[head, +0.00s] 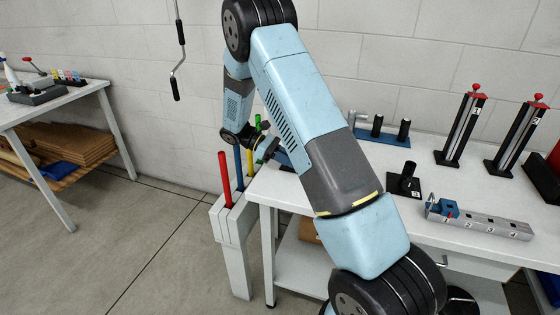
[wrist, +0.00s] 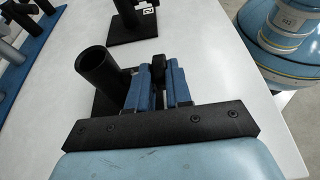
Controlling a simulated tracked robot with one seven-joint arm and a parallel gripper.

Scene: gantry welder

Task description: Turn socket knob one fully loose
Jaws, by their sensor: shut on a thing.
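In the wrist view, socket one is an upright black tube (wrist: 97,68) on a black base, left of my fingers. My gripper (wrist: 158,82) has its blue fingers shut on a small black knob (wrist: 158,68) beside the tube. The knob's grip is mostly hidden between the fingers, and how far it is turned cannot be told. In the head view my gripper (head: 268,151) is small and partly hidden at the table's left end. My own arm covers socket one there.
Socket two (head: 404,181) stands on the white table (head: 470,195), clear of my gripper. Behind are a blue rack (head: 383,138) with pegs and two tall black stands. A grey bar (head: 485,221) lies at front. Coloured rods (head: 224,178) stand in a white holder off the left edge.

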